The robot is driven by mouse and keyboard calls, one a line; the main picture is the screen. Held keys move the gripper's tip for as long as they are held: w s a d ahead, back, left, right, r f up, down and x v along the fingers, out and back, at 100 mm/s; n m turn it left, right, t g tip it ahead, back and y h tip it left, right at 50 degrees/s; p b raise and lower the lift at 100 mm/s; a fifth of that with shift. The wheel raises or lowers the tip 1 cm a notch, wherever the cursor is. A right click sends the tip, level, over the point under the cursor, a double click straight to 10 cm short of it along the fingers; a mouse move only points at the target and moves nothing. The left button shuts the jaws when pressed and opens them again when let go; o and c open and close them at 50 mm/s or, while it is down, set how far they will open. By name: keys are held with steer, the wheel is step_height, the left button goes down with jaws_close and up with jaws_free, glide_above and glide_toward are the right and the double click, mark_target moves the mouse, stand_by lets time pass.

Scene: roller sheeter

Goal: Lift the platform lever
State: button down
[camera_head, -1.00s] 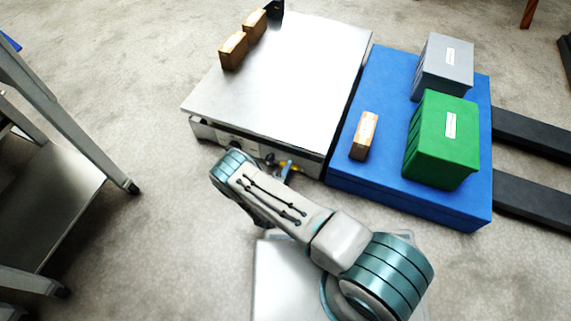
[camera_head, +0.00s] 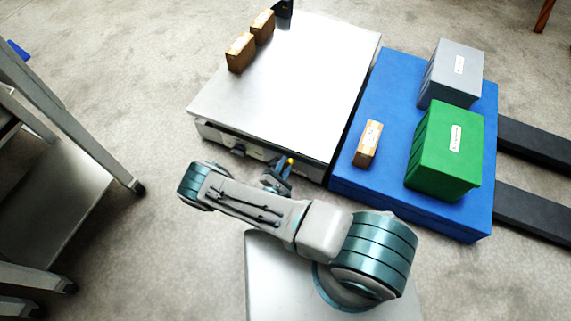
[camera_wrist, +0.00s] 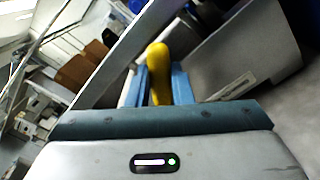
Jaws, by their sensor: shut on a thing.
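The platform lever (camera_head: 290,161) shows as a small yellow tip at the front side of the silver platform (camera_head: 290,85). In the wrist view the yellow lever handle (camera_wrist: 158,72) stands between the two blue fingers. My gripper (camera_head: 279,177) is shut on the lever, close to the platform's front side. It also shows in the wrist view (camera_wrist: 160,93), with a finger on each side of the handle. The lower part of the lever is hidden by the fingers and my wrist.
A blue platform (camera_head: 350,190) adjoins on the right, bearing a green box (camera_head: 440,160), a grey box (camera_head: 452,75) and a small brown box (camera_head: 367,143). Two brown boxes (camera_head: 241,53) stand on the silver platform. A metal frame (camera_head: 75,135) stands at left, with bare floor between.

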steer(key=shift+a+r+n, duration=0.1)
steer(key=shift+r+n, duration=0.05)
steer(key=shift+n, duration=0.15)
steer(key=c, duration=1.3)
jaws_free()
